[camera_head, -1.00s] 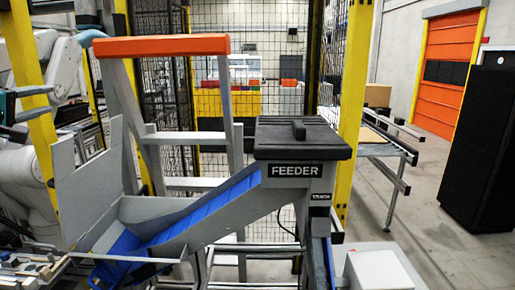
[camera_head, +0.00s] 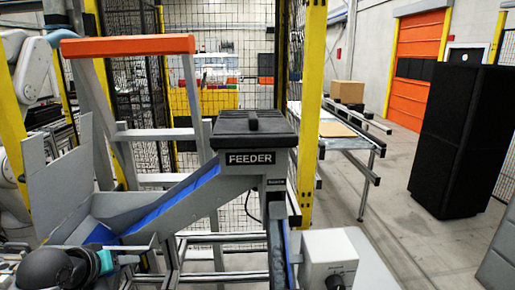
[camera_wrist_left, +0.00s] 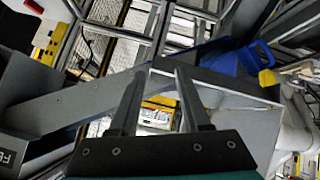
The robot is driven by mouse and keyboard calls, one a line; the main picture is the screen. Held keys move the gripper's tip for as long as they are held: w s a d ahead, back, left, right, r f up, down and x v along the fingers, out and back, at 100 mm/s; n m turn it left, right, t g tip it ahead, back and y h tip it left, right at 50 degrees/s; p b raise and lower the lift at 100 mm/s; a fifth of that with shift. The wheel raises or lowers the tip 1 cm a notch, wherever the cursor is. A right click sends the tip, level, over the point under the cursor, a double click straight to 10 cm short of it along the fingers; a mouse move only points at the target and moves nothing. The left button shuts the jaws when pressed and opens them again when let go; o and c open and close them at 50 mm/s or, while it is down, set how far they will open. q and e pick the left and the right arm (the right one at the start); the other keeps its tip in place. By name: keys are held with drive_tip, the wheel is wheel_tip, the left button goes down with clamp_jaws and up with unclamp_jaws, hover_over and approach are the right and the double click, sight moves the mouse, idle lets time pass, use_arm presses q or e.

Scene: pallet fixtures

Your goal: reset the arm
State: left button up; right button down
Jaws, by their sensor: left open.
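My left gripper (camera_head: 148,267) is at the lower left of the head view, in front of the feeder's tray. Its dark round wrist and teal body show beside it. In the left wrist view its two dark fingers (camera_wrist_left: 160,103) stand apart with nothing between them. My right gripper is not in view.
The grey feeder (camera_head: 254,158) with a black lid and blue chute stands close ahead. An orange-topped frame (camera_head: 128,45) rises behind it. A white box with a knob (camera_head: 330,258) is at the lower right. A black cabinet (camera_head: 460,140) stands right, with clear floor (camera_head: 400,225) before it.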

use_arm(q)
drive_tip(key=s+d+f+m+g, duration=0.2)
drive_tip(key=s+d+f, duration=0.3)
drive_tip(key=s, duration=0.4)
drive_tip(key=s+d+f+m+g, duration=0.25)
drive_tip(key=s+d, duration=0.35)
drive_tip(key=s, duration=0.3)
drive_tip(key=s+d+f+m+g, duration=0.2)
drive_tip(key=s+d+f, duration=0.35)
drive_tip(key=s, duration=0.35)
wheel_tip(320, 180, down, 31)
drive_tip(key=s+b, duration=0.2)
drive_tip(key=b, duration=0.8)
drive_tip(key=s+a+f+g+b, duration=0.1)
drive_tip(key=s+f+b, duration=0.3)
drive_tip(key=s+f, duration=0.4)
drive_tip(key=s+a+f+g+b, duration=0.1)
drive_tip(key=s+f+b, duration=0.3)
drive_tip(key=f, duration=1.1)
drive_tip(key=s, duration=0.3)
drive_tip(key=shift+s+a+m, duration=0.35)
drive_tip(key=shift+a, duration=0.05)
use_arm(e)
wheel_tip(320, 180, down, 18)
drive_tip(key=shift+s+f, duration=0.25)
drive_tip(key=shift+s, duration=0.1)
use_arm(q)
drive_tip(key=shift+a, duration=0.1)
